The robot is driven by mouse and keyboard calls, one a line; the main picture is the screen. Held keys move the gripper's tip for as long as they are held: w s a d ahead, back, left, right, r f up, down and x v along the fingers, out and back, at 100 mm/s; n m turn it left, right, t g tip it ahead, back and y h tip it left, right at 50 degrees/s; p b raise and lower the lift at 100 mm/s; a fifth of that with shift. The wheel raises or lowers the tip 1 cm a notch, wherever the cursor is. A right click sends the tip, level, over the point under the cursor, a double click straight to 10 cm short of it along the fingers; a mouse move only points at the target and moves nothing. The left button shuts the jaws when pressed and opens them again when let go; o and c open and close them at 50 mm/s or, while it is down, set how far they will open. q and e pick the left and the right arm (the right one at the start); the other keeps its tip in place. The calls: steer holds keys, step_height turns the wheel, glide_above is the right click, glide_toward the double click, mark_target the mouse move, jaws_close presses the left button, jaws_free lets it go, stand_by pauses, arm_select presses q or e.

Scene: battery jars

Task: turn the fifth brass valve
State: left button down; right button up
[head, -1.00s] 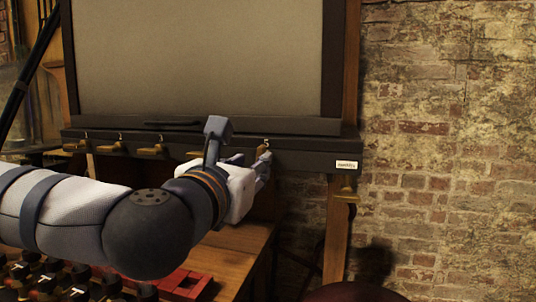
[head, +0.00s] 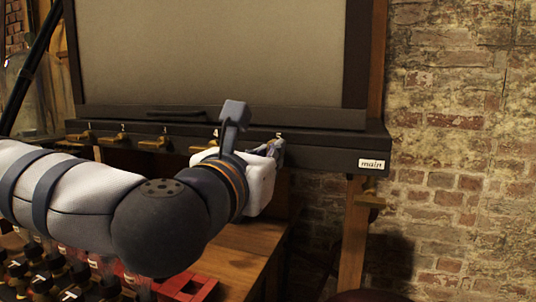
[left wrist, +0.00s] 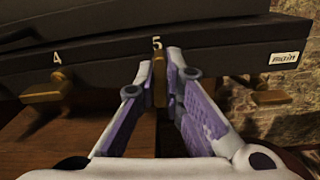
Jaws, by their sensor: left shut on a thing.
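A row of brass valves runs along the front of a dark ledge, with number labels above them. The fifth valve (left wrist: 159,80) stands under the label 5 in the left wrist view, its handle upright between the finger pads. My left gripper (left wrist: 160,88) is shut on it; in the head view the gripper (head: 274,150) hides most of that valve. The fourth valve (left wrist: 48,88) is to the left with its handle lying sideways. The third valve (head: 153,143) shows in the head view. My right gripper is not in view.
A valve by the main label (head: 370,199) sits below the ledge's right end. A large pale panel (head: 210,50) stands above the ledge. A wooden table (head: 245,246), a red frame (head: 190,287) and several dark jars lie below my arm. A brick wall (head: 450,150) is at right.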

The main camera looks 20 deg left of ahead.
arm_select(q)
steer(key=shift+n+p, duration=0.3)
steer(key=shift+n, duration=0.5)
steer(key=c, duration=1.7)
jaws_free()
steer(key=shift+w, duration=0.1)
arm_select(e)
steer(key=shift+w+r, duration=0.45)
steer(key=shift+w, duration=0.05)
arm_select(q)
step_height(320, 180, up, 10)
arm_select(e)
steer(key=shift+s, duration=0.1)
